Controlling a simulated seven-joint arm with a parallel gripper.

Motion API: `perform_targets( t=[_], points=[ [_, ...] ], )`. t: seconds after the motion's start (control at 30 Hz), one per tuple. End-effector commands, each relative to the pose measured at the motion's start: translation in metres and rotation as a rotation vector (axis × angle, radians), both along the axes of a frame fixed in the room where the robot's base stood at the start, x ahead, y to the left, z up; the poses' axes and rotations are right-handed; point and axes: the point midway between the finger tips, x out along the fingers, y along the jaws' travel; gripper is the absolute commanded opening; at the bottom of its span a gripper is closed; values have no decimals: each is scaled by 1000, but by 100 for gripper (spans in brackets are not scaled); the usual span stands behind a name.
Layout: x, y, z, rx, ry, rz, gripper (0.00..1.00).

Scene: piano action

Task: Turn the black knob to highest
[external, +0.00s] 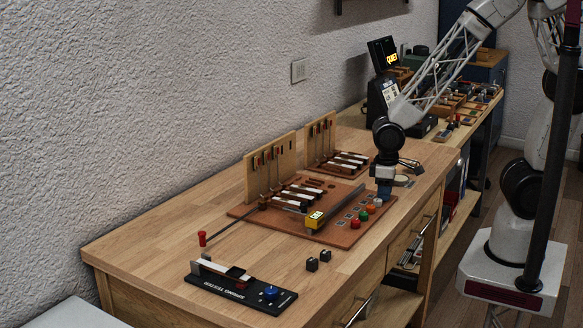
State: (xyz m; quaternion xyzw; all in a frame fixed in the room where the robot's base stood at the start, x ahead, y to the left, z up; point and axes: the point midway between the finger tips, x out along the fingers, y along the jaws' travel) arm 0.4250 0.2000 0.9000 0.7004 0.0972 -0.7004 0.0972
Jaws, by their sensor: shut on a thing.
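The brown board (340,237) on the workbench carries a row of round coloured knobs along its right side: red (355,223), orange (371,208) and green (378,202) ones show. My gripper (384,191) points down at the far end of this row, just past the green knob. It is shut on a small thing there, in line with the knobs. The fingers hide that thing, so its colour and setting cannot be read. I see no black knob openly in the row.
A yellow-ended metal bar (338,204) lies left of the knobs. Upright wooden panels (270,168) with key mechanisms stand behind. A spring tester (240,288) and two small black blocks (318,261) are near the front.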

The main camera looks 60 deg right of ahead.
Motion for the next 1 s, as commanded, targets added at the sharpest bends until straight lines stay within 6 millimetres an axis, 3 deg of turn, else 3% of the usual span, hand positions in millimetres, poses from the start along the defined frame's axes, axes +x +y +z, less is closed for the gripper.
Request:
perform_targets(
  t=[0.7, 1.0],
  points=[
    [0, 0, 0, 1, -1, -673, 3],
    [0, 0, 0, 1, -1, -884, 3]
  ],
)
